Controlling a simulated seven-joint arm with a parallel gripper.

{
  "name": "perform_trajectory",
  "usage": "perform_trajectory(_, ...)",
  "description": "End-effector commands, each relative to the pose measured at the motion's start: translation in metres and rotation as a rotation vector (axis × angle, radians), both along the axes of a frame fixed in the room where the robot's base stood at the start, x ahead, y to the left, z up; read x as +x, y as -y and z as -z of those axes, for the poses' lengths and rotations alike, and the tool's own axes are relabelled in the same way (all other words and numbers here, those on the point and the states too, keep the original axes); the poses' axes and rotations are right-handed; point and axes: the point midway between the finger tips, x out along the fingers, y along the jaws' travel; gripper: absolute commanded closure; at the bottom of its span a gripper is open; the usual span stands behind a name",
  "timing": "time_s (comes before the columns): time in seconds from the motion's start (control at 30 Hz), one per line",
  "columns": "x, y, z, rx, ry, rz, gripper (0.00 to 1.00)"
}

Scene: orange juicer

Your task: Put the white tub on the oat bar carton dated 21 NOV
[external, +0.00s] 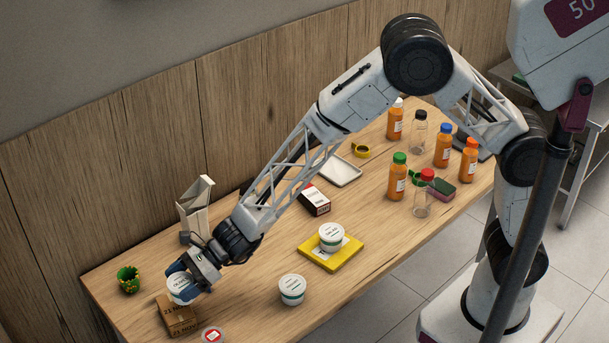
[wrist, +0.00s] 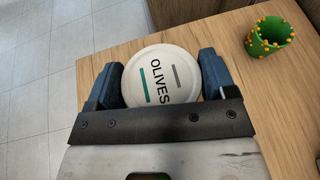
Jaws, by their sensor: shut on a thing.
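My gripper (external: 190,280) is shut on a white tub (external: 180,291) at the near left end of the table. In the wrist view, my gripper (wrist: 161,85) has one blue finger on each side of the tub (wrist: 160,75), whose lid reads OLIVES. A brown carton (external: 180,321) marked 21 NOV lies right by the tub, just below it in the external view. I cannot tell whether the tub touches the carton. The carton is not seen in the wrist view, where the gripper and tub block part of the table.
Another white tub (external: 292,290) stands on the table, and one more (external: 331,236) sits on a yellow block (external: 346,258). A green pot (external: 128,279) is left of my gripper. Several bottles stand at the far end.

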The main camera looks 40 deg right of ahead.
Motion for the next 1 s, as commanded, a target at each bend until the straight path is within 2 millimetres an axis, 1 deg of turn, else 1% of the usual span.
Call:
perform_trajectory(0.1, 0.01, -0.012, 0.001, 0.002, 0.0, 0.0, 0.5)
perform_trajectory(0.3, 0.018, -0.023, 0.002, 0.001, 0.0, 0.0, 0.5)
perform_trajectory(0.77, 0.02, -0.025, 0.004, 0.001, 0.0, 0.0, 0.5)
perform_trajectory(0.87, 0.02, -0.025, 0.011, 0.0, -0.001, 0.0, 0.5)
perform_trajectory(1.0, 0.02, -0.025, 0.025, -0.001, 0.0, 0.0, 0.5)
